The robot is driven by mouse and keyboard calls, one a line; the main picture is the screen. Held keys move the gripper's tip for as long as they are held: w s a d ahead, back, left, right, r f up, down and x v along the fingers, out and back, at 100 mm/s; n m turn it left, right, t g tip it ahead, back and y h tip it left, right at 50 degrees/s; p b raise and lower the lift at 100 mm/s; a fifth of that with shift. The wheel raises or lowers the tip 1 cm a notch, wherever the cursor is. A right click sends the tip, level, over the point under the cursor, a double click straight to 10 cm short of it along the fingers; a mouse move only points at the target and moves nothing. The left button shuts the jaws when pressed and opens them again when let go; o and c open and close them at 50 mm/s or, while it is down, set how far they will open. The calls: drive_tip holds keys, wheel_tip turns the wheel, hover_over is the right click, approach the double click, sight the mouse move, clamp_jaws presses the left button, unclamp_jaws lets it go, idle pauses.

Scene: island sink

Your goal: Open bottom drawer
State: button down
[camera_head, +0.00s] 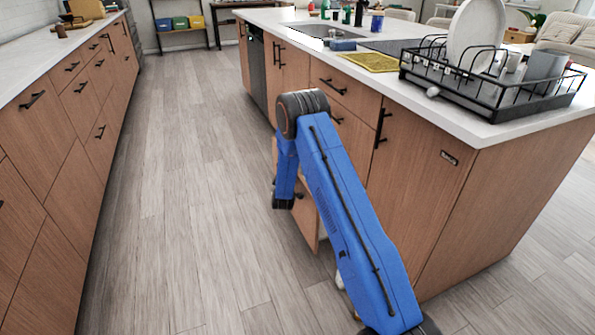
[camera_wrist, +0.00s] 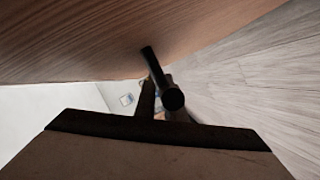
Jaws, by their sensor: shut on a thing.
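The bottom drawer front (camera_head: 306,219) shows low on the island in the head view, partly behind my blue arm. It seems to stand out from the cabinet face. In the wrist view the wooden front (camera_wrist: 95,40) fills the top. A black bar handle (camera_wrist: 153,64) sticks out from it, and my gripper (camera_wrist: 160,103) is shut on this handle. The fingers are dark and hard to tell apart from the bar.
The island countertop (camera_head: 492,130) carries a black dish rack (camera_head: 500,92) with a plate, a yellow mat (camera_head: 372,61) and a sink. An upper drawer with a black handle (camera_head: 333,87) is shut. Another cabinet row (camera_head: 45,130) lines the left. The wooden floor (camera_head: 185,180) between is clear.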

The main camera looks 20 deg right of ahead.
drive_tip(key=a, duration=1.8)
drive_tip(key=shift+s+a, duration=0.2)
drive_tip(key=shift+s, duration=0.15)
drive_tip(key=c, duration=2.1)
unclamp_jaws()
drive_tip(key=v, duration=1.7)
drive_tip(key=shift+s+r, duration=0.15)
